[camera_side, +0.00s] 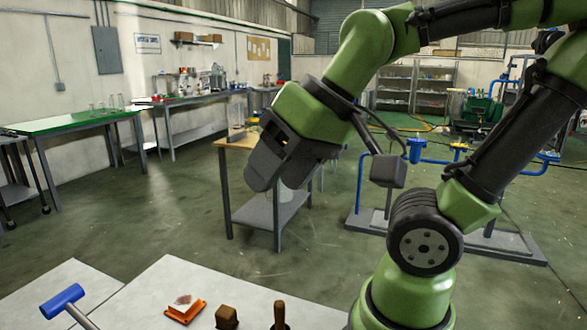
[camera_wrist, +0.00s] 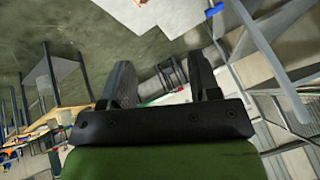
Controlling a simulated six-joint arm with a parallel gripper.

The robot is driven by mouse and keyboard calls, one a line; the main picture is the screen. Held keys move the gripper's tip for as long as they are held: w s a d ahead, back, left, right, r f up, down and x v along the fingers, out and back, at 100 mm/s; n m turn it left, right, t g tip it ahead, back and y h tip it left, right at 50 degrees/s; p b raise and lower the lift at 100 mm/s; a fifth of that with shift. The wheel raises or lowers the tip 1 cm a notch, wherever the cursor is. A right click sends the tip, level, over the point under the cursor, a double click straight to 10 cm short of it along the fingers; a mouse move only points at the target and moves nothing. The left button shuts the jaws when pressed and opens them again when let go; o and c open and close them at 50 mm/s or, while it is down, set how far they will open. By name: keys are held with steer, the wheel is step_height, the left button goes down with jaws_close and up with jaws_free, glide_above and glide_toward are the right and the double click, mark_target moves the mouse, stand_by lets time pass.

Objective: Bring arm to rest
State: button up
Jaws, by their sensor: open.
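My green and black arm rises from its base at the right of the side view. My gripper (camera_side: 262,190) hangs in the air near the middle of that view, tilted down and left, well above the floor. In the wrist view my gripper (camera_wrist: 160,75) shows two dark fingers standing apart with nothing between them. Its fingertips touch nothing.
A pale work table (camera_side: 150,290) fills the lower front, with an orange tray (camera_side: 184,311), a brown block (camera_side: 227,317), a wooden-handled tool (camera_side: 279,315) and a blue hammer (camera_side: 63,300). Behind my gripper stands a wooden-topped table (camera_side: 240,143). Blue piping (camera_side: 415,150) stands behind the arm.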

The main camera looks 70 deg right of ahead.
steer(key=shift+s+a+r+t, duration=0.1)
steer(key=shift+s+r+t, duration=0.1)
steer(key=shift+s, duration=0.25)
steer(key=shift+s+a+r+t, duration=0.1)
steer(key=shift+s+t, duration=0.1)
steer(key=shift+s, duration=0.25)
stand_by(0.7)
steer(key=shift+o, duration=0.5)
